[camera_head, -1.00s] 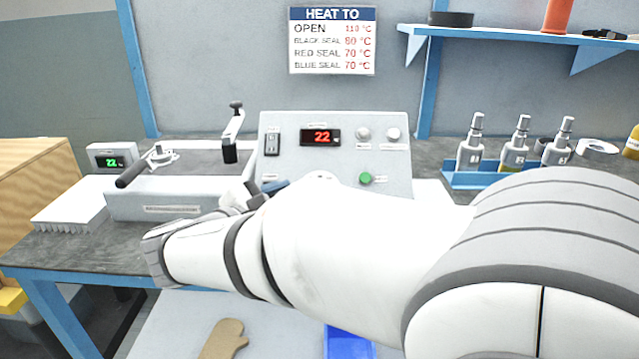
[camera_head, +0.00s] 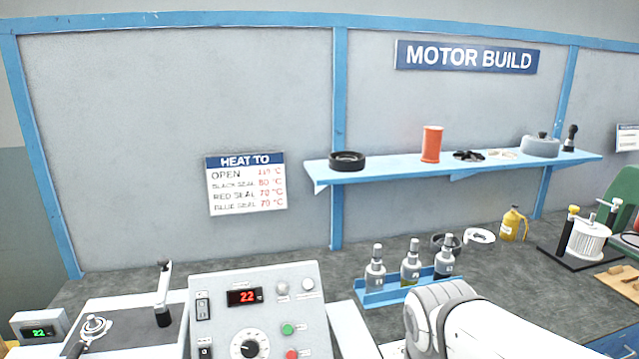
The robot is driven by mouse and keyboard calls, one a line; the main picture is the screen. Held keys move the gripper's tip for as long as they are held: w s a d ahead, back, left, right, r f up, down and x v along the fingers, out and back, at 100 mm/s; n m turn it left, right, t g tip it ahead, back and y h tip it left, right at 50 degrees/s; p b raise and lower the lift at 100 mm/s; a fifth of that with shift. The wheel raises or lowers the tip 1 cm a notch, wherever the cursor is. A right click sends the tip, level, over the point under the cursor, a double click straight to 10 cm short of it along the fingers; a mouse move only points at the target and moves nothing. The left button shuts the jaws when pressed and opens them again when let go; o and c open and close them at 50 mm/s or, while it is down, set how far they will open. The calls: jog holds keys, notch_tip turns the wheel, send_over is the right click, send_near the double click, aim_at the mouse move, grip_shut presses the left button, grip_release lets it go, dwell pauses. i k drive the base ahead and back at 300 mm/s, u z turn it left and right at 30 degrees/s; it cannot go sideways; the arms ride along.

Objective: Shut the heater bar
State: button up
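My gripper is out of view; only part of my arm shows at lower right.
A small green-lit meter (camera_head: 39,329) stands left of the unit. A blue rack (camera_head: 378,294) holds three bottles right of the control box. A yellow bottle (camera_head: 513,224) and a winding stand (camera_head: 585,240) are farther right. A blue shelf (camera_head: 400,173) hangs above.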

aim_at(165, 262)
jog(key=u, duration=1.15)
jog(key=k, duration=0.5)
jog(key=u, duration=0.55)
jog(key=i, duration=0.85)
jog(key=z, duration=0.1)
